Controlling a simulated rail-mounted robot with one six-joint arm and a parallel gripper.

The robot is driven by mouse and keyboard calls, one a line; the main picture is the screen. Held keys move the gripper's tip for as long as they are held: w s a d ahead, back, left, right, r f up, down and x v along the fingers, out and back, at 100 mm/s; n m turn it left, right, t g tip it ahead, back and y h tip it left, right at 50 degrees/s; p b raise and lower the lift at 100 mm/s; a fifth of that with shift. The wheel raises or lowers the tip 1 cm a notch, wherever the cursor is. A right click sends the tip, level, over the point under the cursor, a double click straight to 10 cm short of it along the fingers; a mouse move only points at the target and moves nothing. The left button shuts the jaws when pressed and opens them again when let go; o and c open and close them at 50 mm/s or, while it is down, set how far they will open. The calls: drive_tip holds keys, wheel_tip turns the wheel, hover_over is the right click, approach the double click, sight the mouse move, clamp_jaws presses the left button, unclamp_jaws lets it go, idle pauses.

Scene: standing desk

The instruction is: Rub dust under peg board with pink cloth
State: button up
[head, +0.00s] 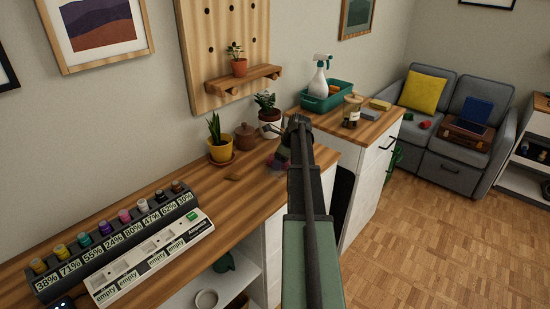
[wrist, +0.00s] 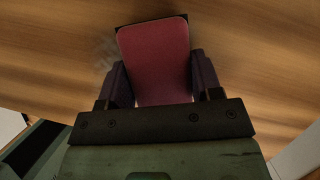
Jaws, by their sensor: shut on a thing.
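The pink cloth (wrist: 155,60) shows as a flat, rounded dark-pink pad between the two dark fingers of my gripper (wrist: 158,85) in the wrist view. My gripper is shut on it, low over the wooden desk top (wrist: 250,60); I cannot tell if the cloth touches the wood. A faint grey smudge, likely dust (wrist: 106,52), lies left of the cloth. In the head view my gripper (head: 280,160) is at the desk's right part, partly hidden by my arm. The peg board (head: 225,45) is on the wall behind, up and to the left.
A yellow plant pot (head: 220,149), a brown lidded pot (head: 245,137) and a white plant pot (head: 269,118) stand near the wall, close to my gripper. A small brown piece (head: 232,178) lies on the desk. A bottle rack (head: 120,240) fills the left part.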

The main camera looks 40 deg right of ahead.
sight(279, 176)
drive_tip(key=shift+s+f, duration=0.1)
drive_tip(key=shift+s, duration=2.6)
drive_tip(key=shift+s+d, duration=0.2)
drive_tip(key=shift+s, duration=1.05)
drive_tip(key=shift+a+r, duration=0.2)
drive_tip(key=shift+a, duration=0.9)
drive_tip(key=shift+w+f, duration=0.15)
drive_tip(key=shift+w, duration=1.35)
drive_tip(key=shift+w+a, duration=0.15)
drive_tip(key=shift+w, duration=2.6)
drive_tip(key=shift+w+a, duration=0.15)
drive_tip(key=shift+w, duration=2.55)
drive_tip(key=shift+s+a, duration=0.25)
drive_tip(key=shift+a, duration=0.85)
drive_tip(key=shift+s+a, duration=0.2)
drive_tip(key=shift+s, duration=0.9)
drive_tip(key=shift+s+d, duration=0.25)
drive_tip(key=shift+s, duration=0.9)
drive_tip(key=shift+s+d, duration=0.2)
drive_tip(key=shift+s, duration=2.8)
drive_tip(key=s, duration=0.3)
drive_tip(key=shift+s+d, duration=0.15)
